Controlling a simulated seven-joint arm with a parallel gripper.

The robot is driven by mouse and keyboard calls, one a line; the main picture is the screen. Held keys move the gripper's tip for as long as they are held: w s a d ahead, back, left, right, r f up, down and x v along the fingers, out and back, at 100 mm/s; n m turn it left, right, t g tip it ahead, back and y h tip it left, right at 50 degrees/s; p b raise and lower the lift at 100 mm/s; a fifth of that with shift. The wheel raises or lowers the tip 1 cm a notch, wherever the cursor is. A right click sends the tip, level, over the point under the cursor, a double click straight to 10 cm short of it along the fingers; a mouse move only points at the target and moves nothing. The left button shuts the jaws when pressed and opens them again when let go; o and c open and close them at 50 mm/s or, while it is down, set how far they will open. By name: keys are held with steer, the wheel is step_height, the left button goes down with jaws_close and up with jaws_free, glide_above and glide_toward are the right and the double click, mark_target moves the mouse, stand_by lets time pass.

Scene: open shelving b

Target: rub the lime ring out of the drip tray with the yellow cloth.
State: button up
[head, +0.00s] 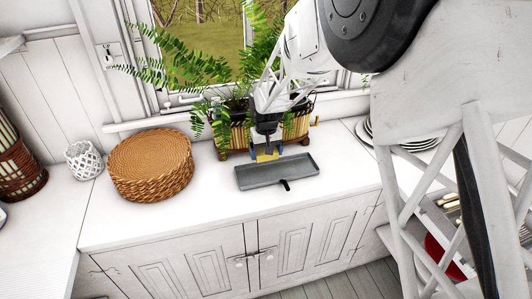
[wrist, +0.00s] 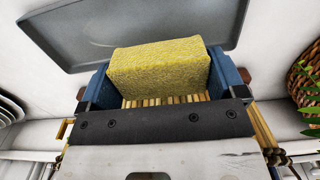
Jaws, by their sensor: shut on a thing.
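The yellow cloth (wrist: 158,68) looks like a thick, rough block. My gripper (head: 266,151) is shut on it, with one blue finger at each end in the wrist view (wrist: 160,78). The grey drip tray (head: 252,180) is shallow and rectangular, with a raised rim and a small black piece at its front edge. It also shows in the wrist view (wrist: 75,45). The cloth is at the tray's back edge; I cannot tell whether it touches the tray.
A planter with ferns (head: 237,133) stands close behind my gripper, below the window. A round woven basket (head: 150,165) and a white lattice holder (head: 83,160) are on the left. Stacked plates (head: 410,143) stand on the right. The white counter (head: 200,215) is clear around the tray's front and left.

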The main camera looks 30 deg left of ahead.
steer(key=o, duration=0.8)
steer(key=c, duration=0.6)
steer(key=shift+w+d+f, duration=0.1)
steer(key=shift+w+d, duration=2.55)
steer(key=shift+w, duration=0.05)
